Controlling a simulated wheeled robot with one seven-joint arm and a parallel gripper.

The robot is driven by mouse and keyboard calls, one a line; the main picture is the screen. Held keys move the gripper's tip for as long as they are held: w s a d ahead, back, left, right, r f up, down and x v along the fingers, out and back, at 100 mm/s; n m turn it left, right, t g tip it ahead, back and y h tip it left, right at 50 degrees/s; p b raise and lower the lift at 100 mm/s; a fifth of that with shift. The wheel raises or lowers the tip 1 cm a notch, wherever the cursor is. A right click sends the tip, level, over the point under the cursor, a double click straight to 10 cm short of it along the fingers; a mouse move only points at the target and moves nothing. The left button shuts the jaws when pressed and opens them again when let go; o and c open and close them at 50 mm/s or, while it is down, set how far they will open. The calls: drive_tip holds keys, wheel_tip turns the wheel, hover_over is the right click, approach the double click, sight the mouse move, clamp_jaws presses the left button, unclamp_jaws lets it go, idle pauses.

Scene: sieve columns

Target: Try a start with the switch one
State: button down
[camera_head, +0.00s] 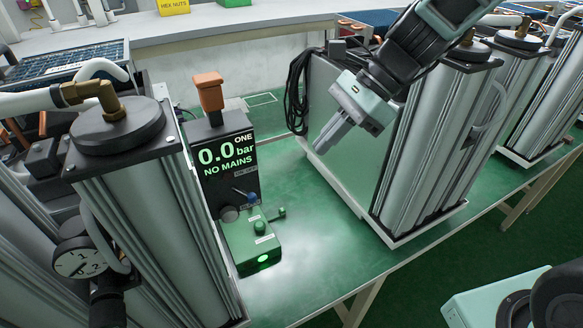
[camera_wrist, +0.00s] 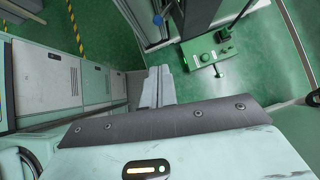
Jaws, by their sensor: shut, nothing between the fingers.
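The control unit of column one (camera_head: 226,150) stands between two columns in the head view. Its dark screen reads ONE, 0.0 bar, NO MAINS. Below the screen is a lever with a blue knob (camera_head: 252,197). The green box (camera_head: 245,243) at its foot carries a green knob (camera_head: 260,228), a side lever with a green end (camera_head: 282,212) and a lit green lamp (camera_head: 263,258). The green box also shows in the wrist view (camera_wrist: 208,52). My gripper (camera_head: 320,148) is shut and empty, up and to the right of the unit, not touching it.
A grey column with a pressure gauge (camera_head: 80,262) stands close on the left. Another column (camera_head: 437,140) stands to the right, beside my arm. An orange handle (camera_head: 208,90) rises above the screen. Green bench top (camera_head: 315,250) is clear between the box and the right column.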

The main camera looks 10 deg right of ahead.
drive_tip(key=shift+w+d, duration=0.2)
drive_tip(key=shift+a, duration=0.1)
drive_tip(key=p, duration=0.3)
approach(243, 193)
wheel_tip(243, 193, down, 6)
drive_tip(key=s, duration=0.1)
drive_tip(key=shift+s+a, duration=0.15)
drive_tip(key=shift+a, duration=0.4)
